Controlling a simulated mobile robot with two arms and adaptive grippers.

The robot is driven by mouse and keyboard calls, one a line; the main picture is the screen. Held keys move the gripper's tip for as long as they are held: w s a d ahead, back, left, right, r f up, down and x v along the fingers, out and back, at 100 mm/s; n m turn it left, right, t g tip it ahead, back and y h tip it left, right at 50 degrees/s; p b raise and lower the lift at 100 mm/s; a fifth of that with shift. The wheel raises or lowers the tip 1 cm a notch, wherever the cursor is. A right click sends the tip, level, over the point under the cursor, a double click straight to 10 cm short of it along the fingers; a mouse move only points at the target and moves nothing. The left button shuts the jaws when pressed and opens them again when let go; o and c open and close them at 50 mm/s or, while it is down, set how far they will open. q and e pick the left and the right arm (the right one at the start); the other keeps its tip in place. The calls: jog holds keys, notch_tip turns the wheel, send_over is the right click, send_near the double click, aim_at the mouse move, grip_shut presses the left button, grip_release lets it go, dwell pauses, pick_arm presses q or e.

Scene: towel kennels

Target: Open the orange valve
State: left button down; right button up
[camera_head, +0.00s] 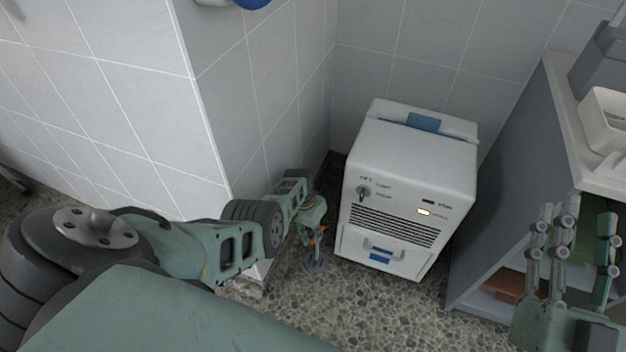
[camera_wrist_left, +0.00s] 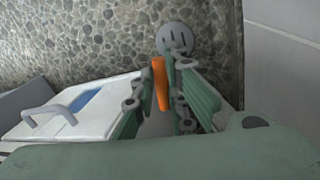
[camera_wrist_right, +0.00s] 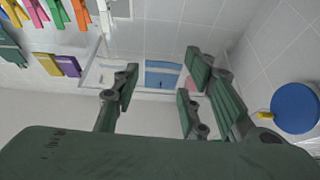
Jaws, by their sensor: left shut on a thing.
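The orange valve handle (camera_wrist_left: 160,83) shows in the left wrist view as an upright orange bar between my left gripper's fingers. A grey round slotted piece (camera_wrist_left: 174,40) lies just beyond it by the floor. My left gripper (camera_wrist_left: 163,92) is shut on the orange valve. In the head view the left gripper (camera_head: 315,240) is low beside the white machine, near the wall corner, and only a small bit of orange (camera_head: 313,241) shows; the arm and fingers hide the rest. My right gripper (camera_head: 580,225) is raised at the right, fingers apart, open and empty.
A white machine (camera_head: 405,165) with a knob and drawer stands on the pebbled floor right of the left gripper. A tiled wall corner (camera_head: 265,110) is close on the other side. A grey shelf unit (camera_head: 515,180) stands at the right, behind the right gripper.

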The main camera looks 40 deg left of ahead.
pick_arm(q)
jog(key=shift+s+d+n+p, duration=0.2)
jog(key=shift+n+p, duration=0.1)
jog(key=shift+n, duration=0.5)
jog(key=shift+f+n, duration=0.1)
jog(key=shift+n, duration=0.2)
pick_arm(e)
jog(key=shift+w+d+f+g+h, duration=0.1)
jog(key=shift+w+f+g+h, duration=0.15)
jog(key=shift+f+g, duration=0.45)
jog(key=shift+w+f+g+h, duration=0.15)
jog(key=shift+w+f+g, duration=0.15)
jog(key=shift+f, duration=0.75)
jog(key=shift+w+d+f+g+h, duration=0.1)
jog(key=shift+w+f+g+h, duration=0.15)
jog(key=shift+f+g, duration=0.45)
jog(key=shift+f, duration=0.2)
pick_arm(q)
jog(key=c, duration=1.8)
grip_release()
jog(key=shift+w, duration=0.1)
jog(key=shift+a+r, duration=0.1)
jog(key=shift+r, duration=0.15)
jog(key=shift+a+r, duration=0.15)
jog(key=shift+r, duration=0.35)
notch_tip(320, 180, up, 10)
jog(key=a, duration=0.1)
jog(key=shift+s+a+r, duration=0.2)
jog(key=shift+s+a, duration=0.1)
jog(key=shift+a, duration=0.1)
